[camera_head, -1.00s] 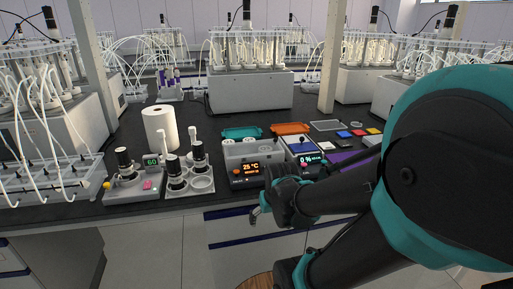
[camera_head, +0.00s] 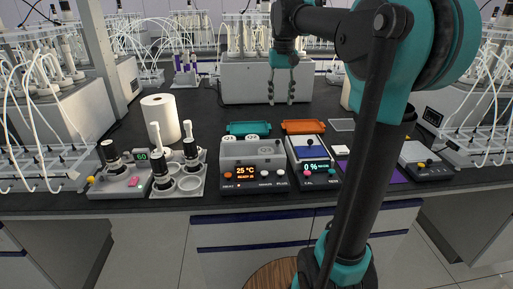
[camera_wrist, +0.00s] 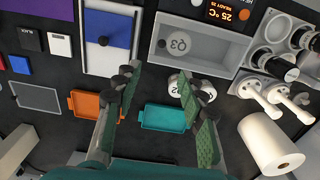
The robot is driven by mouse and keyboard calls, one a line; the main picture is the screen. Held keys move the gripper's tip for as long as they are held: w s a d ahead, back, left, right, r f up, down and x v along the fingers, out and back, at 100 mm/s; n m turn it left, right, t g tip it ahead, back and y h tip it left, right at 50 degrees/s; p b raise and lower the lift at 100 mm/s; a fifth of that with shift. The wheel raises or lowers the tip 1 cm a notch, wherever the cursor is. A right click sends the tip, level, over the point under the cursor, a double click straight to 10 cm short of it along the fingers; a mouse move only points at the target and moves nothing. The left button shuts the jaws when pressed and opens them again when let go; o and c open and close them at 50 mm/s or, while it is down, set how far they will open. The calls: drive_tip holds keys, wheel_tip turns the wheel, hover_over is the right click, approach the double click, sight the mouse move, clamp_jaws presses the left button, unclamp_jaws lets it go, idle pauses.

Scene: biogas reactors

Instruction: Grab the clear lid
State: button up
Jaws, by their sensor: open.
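A flat, see-through rectangle with a pale rim, which looks like the clear lid (camera_head: 342,125), lies on the dark bench right of the orange tray. In the wrist view this clear lid (camera_wrist: 35,97) is at the far left, beyond the orange tray and well left of my fingers. My gripper (camera_head: 280,96) hangs with its fingers pointing down above the back of the bench, left of the lid. In the wrist view my gripper (camera_wrist: 158,85) is open and empty, its green pads apart above the teal tray area.
A teal tray (camera_head: 249,128) and an orange tray (camera_head: 303,127) lie behind a heater box (camera_head: 252,178) and a scale-like device (camera_head: 314,173). A paper roll (camera_head: 160,118) stands at left. A grey reactor box (camera_head: 266,82) stands behind. Small blocks (camera_wrist: 60,45) lie near the lid.

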wheel_tip(320, 180, down, 10)
drive_tip(key=shift+f, duration=0.2)
drive_tip(key=shift+s+a+f, duration=0.1)
drive_tip(key=shift+f, duration=1.35)
drive_tip(key=shift+s+a+f, duration=0.1)
drive_tip(key=shift+f, duration=1.3)
drive_tip(key=shift+c, duration=0.2)
clamp_jaws()
